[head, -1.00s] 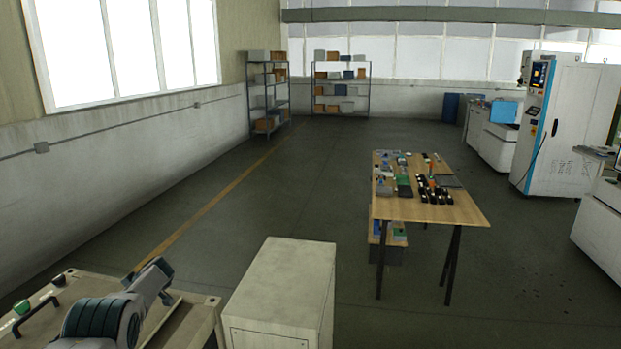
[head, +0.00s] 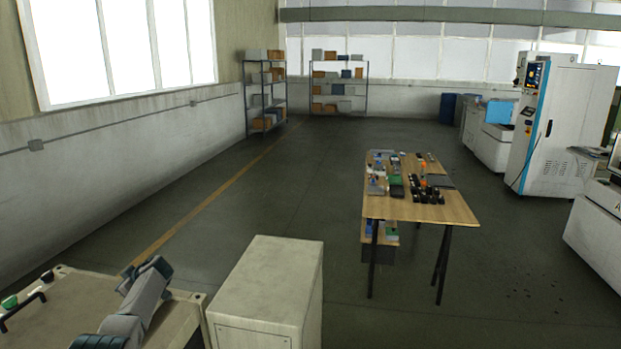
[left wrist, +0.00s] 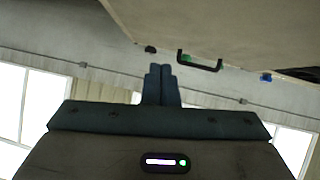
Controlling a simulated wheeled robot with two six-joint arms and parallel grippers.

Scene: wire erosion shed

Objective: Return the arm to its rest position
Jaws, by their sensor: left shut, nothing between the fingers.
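My left arm shows in the lower left of the head view, grey with dark teal bands, over a beige machine top (head: 70,318). The tip of my left gripper is not clearly seen there. In the left wrist view my left gripper (left wrist: 161,68) has its two dark blue fingers together, with nothing between them. Past the fingers are a beige surface (left wrist: 225,25) with a black handle (left wrist: 200,62) and a green button, seen apart from the fingertips. My right gripper is in neither view.
A pale cabinet (head: 265,290) stands right beside the machine top. A wooden table (head: 425,210) with many small parts stands on open floor. Shelves (head: 338,85) are at the back wall, and white machines (head: 560,125) line the right side. The floor between is clear.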

